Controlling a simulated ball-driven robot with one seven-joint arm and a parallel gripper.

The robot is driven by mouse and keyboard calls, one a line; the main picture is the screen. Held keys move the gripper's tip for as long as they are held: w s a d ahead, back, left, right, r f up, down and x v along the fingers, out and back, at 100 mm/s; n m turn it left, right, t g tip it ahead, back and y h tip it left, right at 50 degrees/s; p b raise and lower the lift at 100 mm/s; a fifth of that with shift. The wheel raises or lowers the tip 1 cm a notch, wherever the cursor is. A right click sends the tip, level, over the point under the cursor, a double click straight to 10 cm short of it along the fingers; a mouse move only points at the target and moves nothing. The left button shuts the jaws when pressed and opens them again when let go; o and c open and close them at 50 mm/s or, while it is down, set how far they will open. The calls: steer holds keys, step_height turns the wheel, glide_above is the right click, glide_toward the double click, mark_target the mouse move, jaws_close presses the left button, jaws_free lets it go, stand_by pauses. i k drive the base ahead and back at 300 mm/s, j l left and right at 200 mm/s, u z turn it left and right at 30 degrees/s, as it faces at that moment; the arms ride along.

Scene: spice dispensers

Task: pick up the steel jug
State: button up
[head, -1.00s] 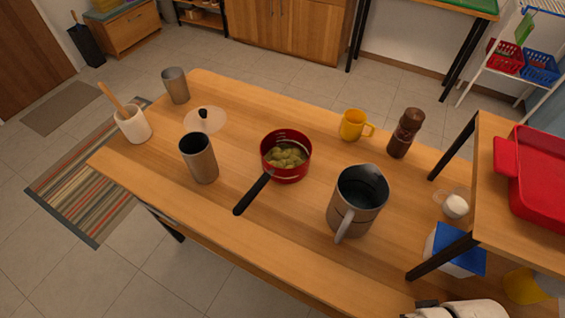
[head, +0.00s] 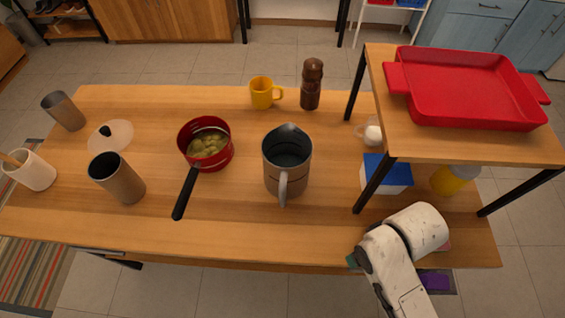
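The steel jug (head: 271,172) stands upright on the wooden table, right of the red saucepan, with its handle facing me and its spout at the far side. Its open top shows a dark inside. My white arm reaches in at the lower right, to the right of the jug and apart from it. My gripper's fingers do not show in the head view.
The red saucepan (head: 232,150) holds yellowish food, its black handle pointing at me. A yellow mug (head: 262,93) and brown mill (head: 310,88) stand behind the jug. Steel cups (head: 118,180) are at left. A raised shelf (head: 430,145) with a red tray (head: 470,90) is at right.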

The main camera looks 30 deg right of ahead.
mark_target(287, 150)
steer(key=k+u, duration=0.1)
steer(key=u, duration=0.3)
steer(key=k+u, duration=0.15)
steer(key=u, duration=0.3)
steer(key=k+u, duration=0.1)
steer(key=u, duration=0.3)
